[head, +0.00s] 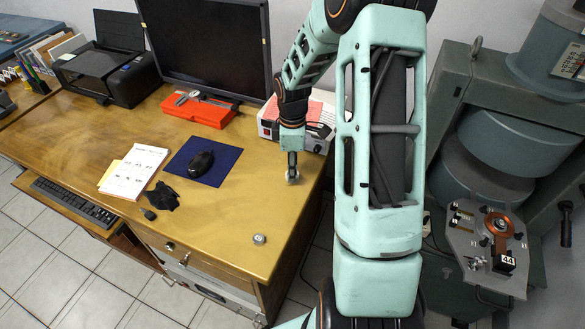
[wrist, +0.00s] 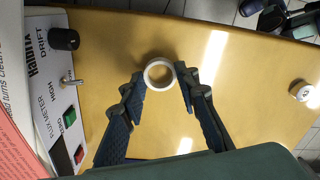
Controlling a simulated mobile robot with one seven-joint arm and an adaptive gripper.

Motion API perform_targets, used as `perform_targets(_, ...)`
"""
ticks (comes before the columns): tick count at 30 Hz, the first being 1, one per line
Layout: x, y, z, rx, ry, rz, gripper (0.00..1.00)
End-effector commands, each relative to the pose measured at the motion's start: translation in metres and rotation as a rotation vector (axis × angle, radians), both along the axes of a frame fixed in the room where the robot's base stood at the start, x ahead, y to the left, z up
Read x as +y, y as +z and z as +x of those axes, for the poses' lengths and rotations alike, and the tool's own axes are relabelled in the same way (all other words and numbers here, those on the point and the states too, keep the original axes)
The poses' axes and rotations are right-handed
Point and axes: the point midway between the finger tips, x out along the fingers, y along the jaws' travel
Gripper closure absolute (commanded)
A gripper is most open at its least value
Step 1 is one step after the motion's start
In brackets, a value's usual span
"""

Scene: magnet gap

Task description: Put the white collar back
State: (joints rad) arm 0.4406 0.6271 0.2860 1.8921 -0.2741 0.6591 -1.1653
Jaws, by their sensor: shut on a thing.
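The white collar (wrist: 160,60) is a small ring with an open middle, held between the two fingertips of my gripper (wrist: 160,79) in the wrist view. The yellow-brown desk top shows through its hole. In the head view my gripper (head: 292,167) points down over the right part of the desk, and the collar is a small pale shape at its tip. I cannot tell how far it is above the wood. A grey plate (head: 465,262) with a copper coil (head: 499,224), a block marked 44 and several small pegs stands at the right, by the large magnet.
A small round metal piece (head: 259,239) lies near the desk's front edge. A mouse (head: 201,163) and papers (head: 135,171) lie further left. A floor gap separates desk and magnet.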

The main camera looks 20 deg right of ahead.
Motion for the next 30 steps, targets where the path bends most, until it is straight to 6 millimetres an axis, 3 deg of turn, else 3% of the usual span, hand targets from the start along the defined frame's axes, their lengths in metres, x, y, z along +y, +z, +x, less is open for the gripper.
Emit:
perform_targets(3, 0.0, -0.004, 0.0, 0.001, 0.0, 0.0, 0.92)
perform_targets(4, 0.0, -0.003, 0.0, 0.0, 0.0, 0.0, 0.69)
perform_targets(8, 0.0, -0.003, 0.0, 0.0, 0.0, 0.0, 0.55)
perform_targets(20, 0.0, 0.006, 0.0, -0.001, 0.0, 0.0, 0.54)
perform_targets(30, -0.001, 0.075, 0.001, -0.003, -0.001, -0.002, 0.54)
